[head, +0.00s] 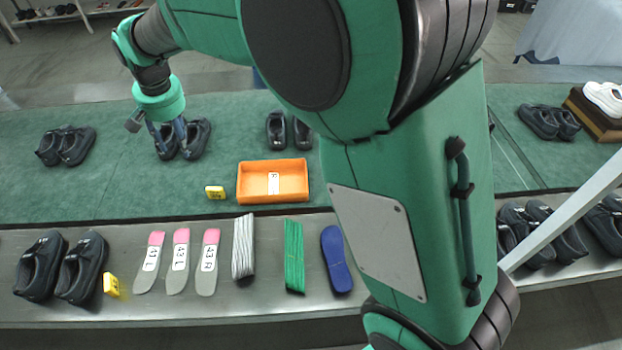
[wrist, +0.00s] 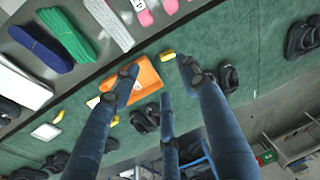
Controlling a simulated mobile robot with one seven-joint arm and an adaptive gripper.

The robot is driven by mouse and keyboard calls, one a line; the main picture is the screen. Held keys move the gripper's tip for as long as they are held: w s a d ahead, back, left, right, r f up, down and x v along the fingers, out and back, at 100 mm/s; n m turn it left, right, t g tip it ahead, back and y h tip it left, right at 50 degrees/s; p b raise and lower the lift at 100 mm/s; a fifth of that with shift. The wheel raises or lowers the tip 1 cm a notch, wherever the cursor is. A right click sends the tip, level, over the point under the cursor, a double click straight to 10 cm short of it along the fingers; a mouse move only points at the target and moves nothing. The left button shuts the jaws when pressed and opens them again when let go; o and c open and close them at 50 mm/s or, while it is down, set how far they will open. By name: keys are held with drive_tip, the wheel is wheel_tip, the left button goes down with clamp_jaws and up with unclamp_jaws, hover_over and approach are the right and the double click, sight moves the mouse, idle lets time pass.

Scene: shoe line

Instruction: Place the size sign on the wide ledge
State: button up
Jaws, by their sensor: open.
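A small yellow size sign (head: 215,192) stands on the green surface (head: 120,192), just left of the orange tray. In the wrist view the sign (wrist: 168,54) shows beside the tray, near the fingertips in the picture. Another yellow sign (head: 111,285) stands on the grey metal ledge (head: 190,310) next to black shoes. I cannot tell from the pictures which strip is the wide ledge. My gripper (head: 164,138) is open and empty, above the green surface, back left of the first sign. Its spread fingers also show in the wrist view (wrist: 160,82).
An orange tray (head: 273,202) holds a white label. Black shoes (head: 66,145) stand in pairs on the green surface. The metal ledge carries insoles (head: 180,262), white laces (head: 243,247), green laces (head: 294,256) and a blue sole (head: 337,259). My arm hides the middle right.

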drive_tip(key=s+d+r+t, duration=0.1)
drive_tip(key=s+d+r, duration=0.25)
drive_tip(key=d, duration=0.65)
drive_tip(key=s+d+r+m, duration=0.15)
drive_tip(key=d+r, duration=0.35)
drive_tip(key=d, duration=0.6)
drive_tip(key=s+d+r+t, duration=0.1)
drive_tip(key=s+d+r, duration=0.25)
drive_tip(key=d, duration=0.65)
drive_tip(key=s+d+f+m+t+h, duration=0.1)
drive_tip(key=s+d+f+t, duration=0.1)
drive_tip(key=s+d, duration=1.7)
drive_tip(key=shift+s+d+f, duration=0.35)
drive_tip(key=shift+s, duration=0.6)
wheel_tip(320, 180, down, 4)
drive_tip(key=b, duration=0.3)
drive_tip(key=shift+r+b, duration=0.1)
drive_tip(key=shift+b, duration=0.3)
